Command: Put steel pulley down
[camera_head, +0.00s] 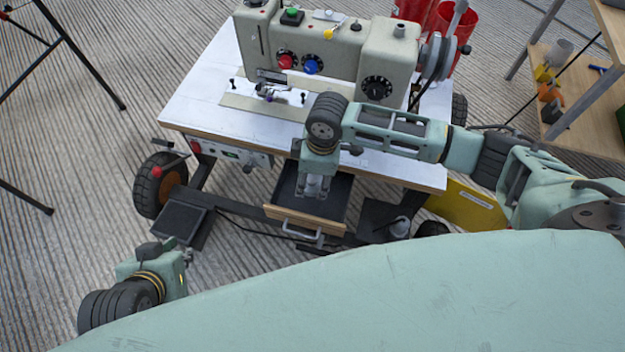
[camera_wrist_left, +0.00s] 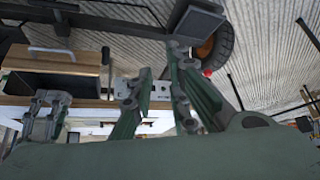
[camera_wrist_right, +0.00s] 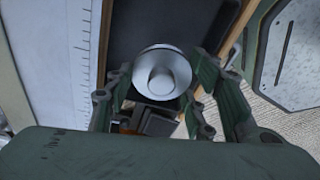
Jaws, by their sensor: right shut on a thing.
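The steel pulley (camera_wrist_right: 162,75) is a round, pale metal disc with a raised hub, seen between my right gripper's fingers in the right wrist view. My right gripper (camera_head: 316,187) is shut on it, over the open drawer (camera_head: 347,195) of the sewing machine table. The arm hides most of the pulley in the head view. I cannot tell whether the pulley touches the drawer's dark floor (camera_wrist_right: 150,25). My left gripper (camera_wrist_left: 155,85) has its fingers apart and empty, low in front of the table at the left.
A beige sewing machine (camera_head: 330,45) stands on the white table (camera_head: 200,95). Red containers (camera_head: 430,20) stand behind it. A wooden shelf (camera_head: 580,85) with small items is at the right. The drawer's wooden front (camera_head: 300,221) has a metal handle. Black tripod legs (camera_head: 85,60) stand at the left.

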